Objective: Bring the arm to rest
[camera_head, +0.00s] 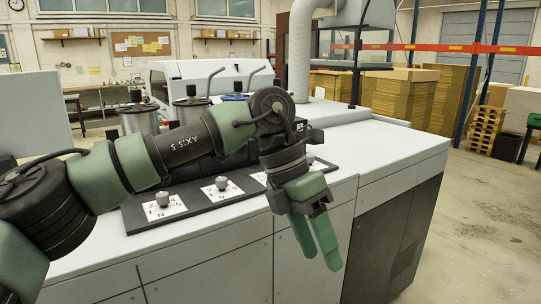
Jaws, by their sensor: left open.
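My left arm comes in from the left and reaches across the front of a white machine (410,152). Its gripper (318,258) hangs down at the machine's front edge, with two green fingers pointing down. The fingers are apart and nothing is seen between them. My right gripper is not in view.
A dark panel (132,220) with several small knobs on white labels, such as one knob (222,183), lies on the machine top under my arm. Metal canisters (190,110) stand behind it. Open floor (480,235) lies to the right, with stacked cardboard (400,98) beyond.

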